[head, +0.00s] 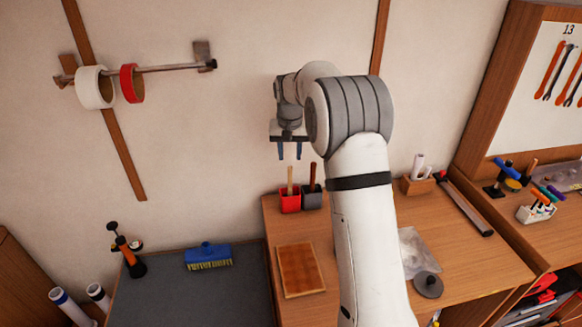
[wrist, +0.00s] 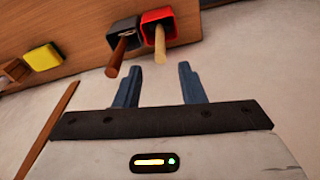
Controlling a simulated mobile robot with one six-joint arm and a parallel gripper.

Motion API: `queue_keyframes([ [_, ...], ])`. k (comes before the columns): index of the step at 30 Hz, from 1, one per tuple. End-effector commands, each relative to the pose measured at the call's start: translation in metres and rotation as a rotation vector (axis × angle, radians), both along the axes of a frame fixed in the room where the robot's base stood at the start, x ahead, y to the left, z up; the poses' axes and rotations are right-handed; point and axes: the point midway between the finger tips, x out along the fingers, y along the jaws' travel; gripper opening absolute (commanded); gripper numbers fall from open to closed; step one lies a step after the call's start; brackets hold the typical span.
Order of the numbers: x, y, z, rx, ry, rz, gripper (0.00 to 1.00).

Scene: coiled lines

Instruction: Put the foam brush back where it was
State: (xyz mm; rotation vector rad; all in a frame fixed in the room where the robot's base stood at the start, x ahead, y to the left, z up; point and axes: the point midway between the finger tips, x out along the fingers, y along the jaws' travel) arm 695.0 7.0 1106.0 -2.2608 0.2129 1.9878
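My gripper (head: 290,153) is open and empty, its blue fingers pointing down above two cups by the wall. The fingers also show apart in the wrist view (wrist: 160,74). The red cup (head: 290,204) holds a light wooden handle (head: 290,180); both show in the wrist view, cup (wrist: 165,18) and handle (wrist: 160,45). The dark grey cup (head: 312,200) beside it holds a darker brown handle (head: 313,178). The handles stand below the fingertips, apart from them. The brush ends are hidden, so I cannot tell which is the foam brush.
A yellow container (wrist: 43,57) shows in the wrist view; my arm hides that area from the head view. A wooden board (head: 300,270) lies on the bench. A blue brush (head: 208,255) lies on the grey top at left. A tape rail (head: 160,68) is on the wall.

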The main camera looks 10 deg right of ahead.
Motion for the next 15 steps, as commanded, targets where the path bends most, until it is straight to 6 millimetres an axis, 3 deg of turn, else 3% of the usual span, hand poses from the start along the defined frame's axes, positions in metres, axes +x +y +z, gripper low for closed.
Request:
queue_keyframes([
  [5,-0.005,0.0,0.016,0.0,-0.003,0.002,0.36],
  [8,-0.02,0.0,0.031,0.001,-0.011,0.009,0.36],
  [11,-0.05,-0.001,0.052,0.0,-0.026,0.025,0.36],
  [15,-0.111,-0.002,0.081,-0.001,-0.054,0.055,0.36],
])
